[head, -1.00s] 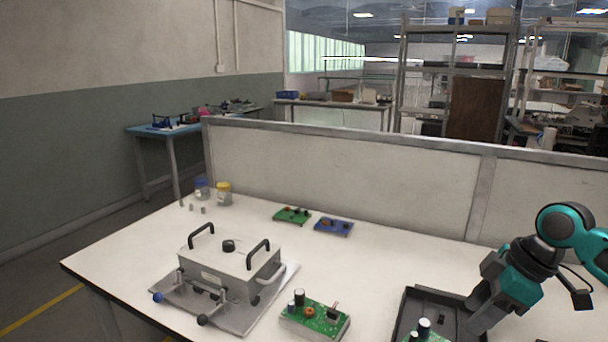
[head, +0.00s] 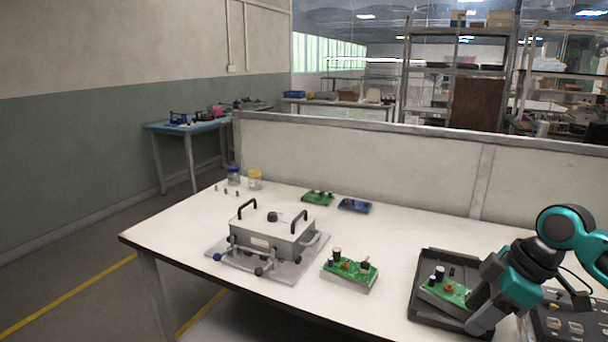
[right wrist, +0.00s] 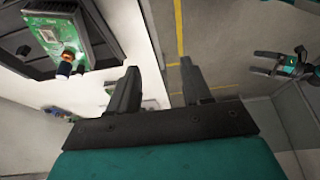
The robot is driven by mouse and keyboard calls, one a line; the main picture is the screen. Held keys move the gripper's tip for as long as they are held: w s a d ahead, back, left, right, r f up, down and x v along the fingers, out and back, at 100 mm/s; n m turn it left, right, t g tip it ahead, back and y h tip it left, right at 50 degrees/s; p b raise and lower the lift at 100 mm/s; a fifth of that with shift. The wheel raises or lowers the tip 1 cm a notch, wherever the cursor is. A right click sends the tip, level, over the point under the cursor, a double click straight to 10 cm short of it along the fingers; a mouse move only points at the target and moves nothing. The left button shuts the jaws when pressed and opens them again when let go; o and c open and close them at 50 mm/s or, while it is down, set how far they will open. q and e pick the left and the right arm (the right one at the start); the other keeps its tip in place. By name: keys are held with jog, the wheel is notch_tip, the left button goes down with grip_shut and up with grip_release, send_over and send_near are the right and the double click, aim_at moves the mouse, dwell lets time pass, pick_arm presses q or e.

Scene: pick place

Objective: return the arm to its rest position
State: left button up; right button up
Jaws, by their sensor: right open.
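My right gripper (head: 478,318) is at the lower right of the head view, in front of the right part of a black tray (head: 428,312). In the right wrist view its two fingers (right wrist: 160,88) stand apart with only floor and table edge behind the gap. It is open and empty. A green circuit board (head: 446,290) lies in the tray, partly hidden by the gripper; it also shows in the right wrist view (right wrist: 60,32). A small teal and black gripper, seemingly my left one (right wrist: 275,65), shows at the right of the right wrist view; its jaw state is unclear.
A grey metal fixture with handles (head: 268,236) stands on the white table (head: 180,232). Another green board (head: 349,271) lies between fixture and tray. Smaller boards and two jars are farther back, before a low partition (head: 350,160). A dark panel (head: 565,325) is at right.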

jog(key=s+a+f+m+t+y+p, duration=0.1)
jog(key=s+a+f+m+t, duration=0.1)
jog(key=a+f, duration=0.5)
jog(key=s+a+f+m+t, duration=0.25)
jog(key=a+f, duration=0.25)
jog(key=f, duration=0.5)
jog(key=s+f+m+t+h, duration=0.1)
jog(key=s+f+m+t, duration=0.1)
jog(key=s, duration=0.4)
jog(key=s+f+m+t+h+p, duration=0.1)
jog(key=s+f+m+t+h, duration=0.1)
jog(key=s, duration=0.4)
jog(key=shift+s+d+m, duration=0.35)
jog(key=shift+d+m, duration=0.05)
jog(key=shift+m, duration=0.45)
